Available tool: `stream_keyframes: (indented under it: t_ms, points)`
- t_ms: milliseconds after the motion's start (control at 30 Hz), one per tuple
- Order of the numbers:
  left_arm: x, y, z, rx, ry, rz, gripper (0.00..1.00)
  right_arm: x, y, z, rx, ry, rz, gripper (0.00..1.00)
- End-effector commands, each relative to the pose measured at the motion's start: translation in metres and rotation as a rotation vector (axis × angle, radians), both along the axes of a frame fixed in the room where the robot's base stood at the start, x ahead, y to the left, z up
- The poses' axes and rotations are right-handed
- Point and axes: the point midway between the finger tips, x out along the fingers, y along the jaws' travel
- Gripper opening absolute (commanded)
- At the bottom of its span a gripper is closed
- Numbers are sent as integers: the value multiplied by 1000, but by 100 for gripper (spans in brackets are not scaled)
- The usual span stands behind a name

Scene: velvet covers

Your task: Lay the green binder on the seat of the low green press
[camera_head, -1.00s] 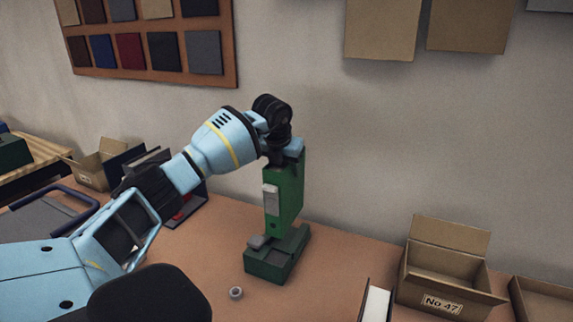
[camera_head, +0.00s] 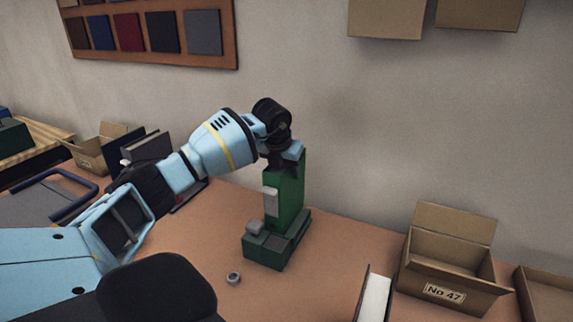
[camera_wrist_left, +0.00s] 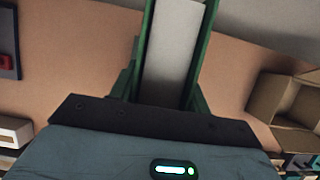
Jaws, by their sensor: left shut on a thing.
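The green binder (camera_head: 289,187) is upright, with a grey label on its side. My left gripper (camera_head: 284,156) is shut on its upper end from above. In the left wrist view the binder (camera_wrist_left: 176,50) shows green covers around a pale page block. The low green press (camera_head: 265,251) stands on the table directly under the binder, with a grey block on its near left end. The binder's lower end is at the press, partly hidden behind it; I cannot tell whether it touches the seat. My right gripper is not in view.
An open carton marked No 47 (camera_head: 446,272) stands to the right, near a pale-paged book or binder (camera_head: 375,297). A small grey ring (camera_head: 233,278) lies in front of the press. Another carton (camera_head: 92,152) stands at the left.

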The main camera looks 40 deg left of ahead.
Motion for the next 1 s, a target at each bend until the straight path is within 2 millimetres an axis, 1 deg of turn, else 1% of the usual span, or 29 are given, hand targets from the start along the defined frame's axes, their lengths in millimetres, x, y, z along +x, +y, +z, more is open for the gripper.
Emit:
stream_keyframes:
  t_ms: [300, 700, 733, 900, 1000]
  points:
    - [0, 0, -11, 0, -3, 0, 0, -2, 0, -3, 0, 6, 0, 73]
    - [0, 0, -13, 0, -3, 1, 0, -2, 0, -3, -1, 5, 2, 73]
    - [0, 0, -13, 0, -3, 1, 51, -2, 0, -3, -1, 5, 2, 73]
    - [0, 0, -13, -1, -2, 1, 73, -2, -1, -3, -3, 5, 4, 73]
    - [0, 0, -14, 0, -1, 1, 73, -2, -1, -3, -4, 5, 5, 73]
